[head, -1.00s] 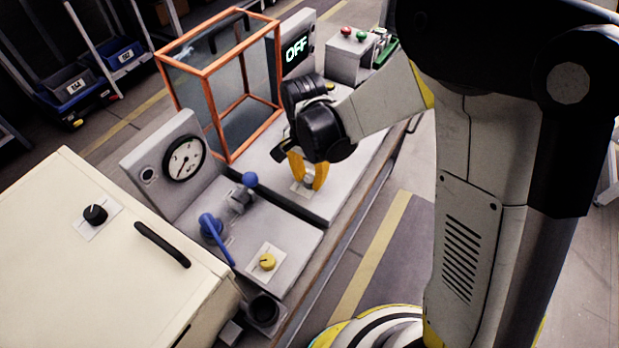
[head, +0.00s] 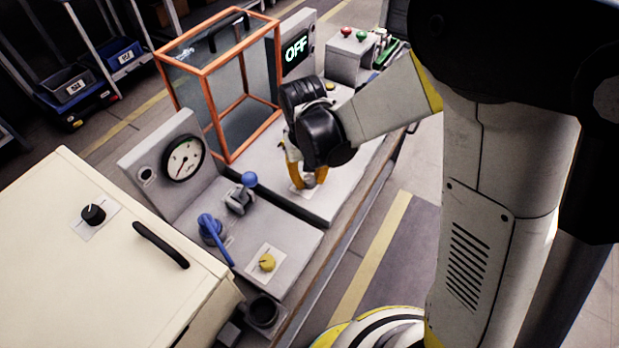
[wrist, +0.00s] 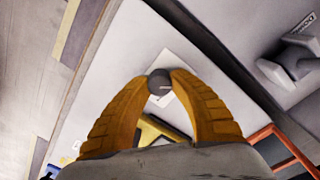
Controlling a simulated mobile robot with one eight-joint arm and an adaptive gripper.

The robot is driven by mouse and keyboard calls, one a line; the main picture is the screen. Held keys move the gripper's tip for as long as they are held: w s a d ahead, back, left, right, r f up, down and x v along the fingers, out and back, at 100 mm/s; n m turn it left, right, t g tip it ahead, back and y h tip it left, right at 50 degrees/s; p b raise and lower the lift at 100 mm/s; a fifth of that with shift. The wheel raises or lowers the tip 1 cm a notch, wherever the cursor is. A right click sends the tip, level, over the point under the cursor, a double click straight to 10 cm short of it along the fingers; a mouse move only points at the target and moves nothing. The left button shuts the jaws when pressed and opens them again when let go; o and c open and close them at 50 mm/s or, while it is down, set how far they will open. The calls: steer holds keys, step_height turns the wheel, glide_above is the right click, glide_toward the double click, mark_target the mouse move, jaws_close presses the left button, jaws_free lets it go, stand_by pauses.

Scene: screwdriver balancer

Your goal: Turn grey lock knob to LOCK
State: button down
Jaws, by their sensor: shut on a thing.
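The grey lock knob (wrist: 159,82) is a small round knob with a pale pointer line, on a white square plate (wrist: 183,68) in the wrist view. My gripper (wrist: 160,80) has orange-yellow fingers closed on both sides of this knob. In the head view my gripper (head: 308,180) reaches down to the bench from above. The knob is mostly hidden there behind the fingers. Any marking on the plate is too small or covered to read.
An orange-framed clear guard (head: 207,72) stands behind my gripper, with an OFF display (head: 296,48) beside it. Blue-handled levers (head: 210,230), a yellow knob (head: 267,262) and a gauge (head: 184,158) are to the left. Floor at the front right is clear.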

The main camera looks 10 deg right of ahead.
mark_target(307, 180)
steer(key=shift+n, duration=0.7)
steer(key=c, duration=1.1)
jaws_free()
steer(key=r, duration=1.2)
steer(key=shift+s+a, duration=0.1)
steer(key=shift+a, duration=0.2)
